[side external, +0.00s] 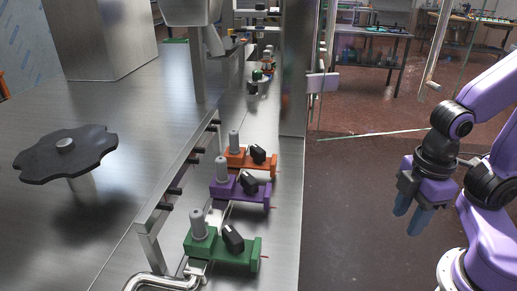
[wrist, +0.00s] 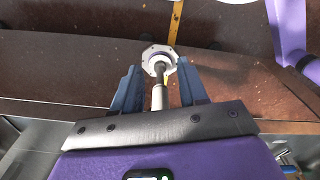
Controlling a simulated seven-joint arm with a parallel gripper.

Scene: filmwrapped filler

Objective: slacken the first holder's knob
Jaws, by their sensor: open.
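In the side external view, a row of holders stands on the metal ledge: a green holder (side external: 240,258) nearest, a purple holder (side external: 254,193) behind it and an orange holder (side external: 262,167) beyond. Each has a grey upright cylinder and a tilted black knob: the green one's knob (side external: 232,238), the purple one's knob (side external: 249,185) and the orange one's knob (side external: 258,154). Which holder is first cannot be told. My gripper (side external: 407,222) is open and empty, pointing down, well right of the holders. In the wrist view, my gripper (wrist: 160,85) shows no holder between its fingers.
A large black lobed handwheel (side external: 66,152) stands on the steel table (side external: 110,220) at left. A bent metal pipe (side external: 160,282) lies before the green holder. A steel post (side external: 293,70) rises beyond the holders.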

